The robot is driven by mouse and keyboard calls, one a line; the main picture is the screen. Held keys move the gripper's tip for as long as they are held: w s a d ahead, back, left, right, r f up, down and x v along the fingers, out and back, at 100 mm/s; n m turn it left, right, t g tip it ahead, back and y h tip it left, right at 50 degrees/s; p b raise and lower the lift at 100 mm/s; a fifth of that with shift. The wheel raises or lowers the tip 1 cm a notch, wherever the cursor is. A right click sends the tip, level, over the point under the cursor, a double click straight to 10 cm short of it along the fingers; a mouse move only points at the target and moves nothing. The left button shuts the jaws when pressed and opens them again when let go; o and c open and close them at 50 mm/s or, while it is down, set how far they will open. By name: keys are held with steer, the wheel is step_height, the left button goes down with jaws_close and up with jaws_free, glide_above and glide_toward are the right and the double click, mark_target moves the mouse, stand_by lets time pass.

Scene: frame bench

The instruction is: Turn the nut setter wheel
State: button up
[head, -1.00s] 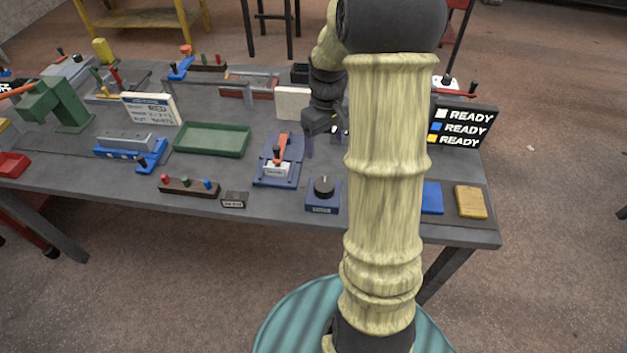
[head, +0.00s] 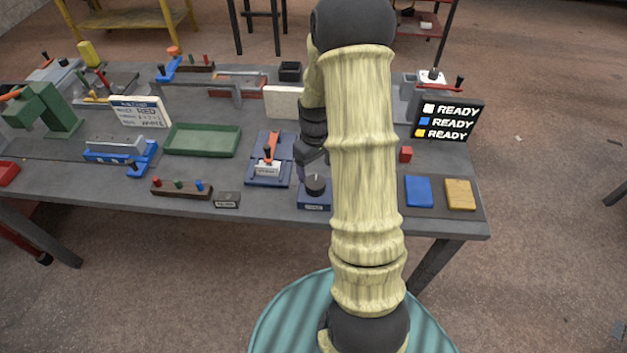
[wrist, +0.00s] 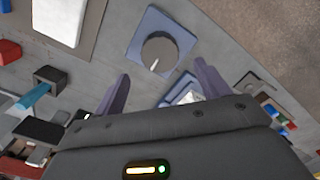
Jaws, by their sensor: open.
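A round dark dial (head: 315,184) on a square blue base (head: 314,202) stands near the bench's front edge. It is the only wheel-like control I make out, and its label is too small to read. The wrist view shows the dial (wrist: 159,53) from above, with a white pointer mark, beyond the fingertips. My gripper (wrist: 162,80) is open, with nothing between its fingers. In the head view my gripper (head: 310,153) hangs just behind and above the dial, partly hidden by my arm. I see no contact with the dial.
Left of the dial is a blue fixture with an orange-red lever (head: 270,148). A small labelled block (head: 227,200) and a peg rail (head: 181,189) lie further left. Blue (head: 418,191) and yellow (head: 459,194) blocks and a READY sign (head: 447,120) are to the right.

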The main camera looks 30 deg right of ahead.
mark_target(314, 181)
step_height(314, 181, down, 7)
steer(key=shift+f+p, duration=0.15)
steer(key=shift+p, duration=0.4)
steer(key=c, duration=1)
steer(key=shift+a, duration=0.15)
steer(key=shift+w, duration=0.1)
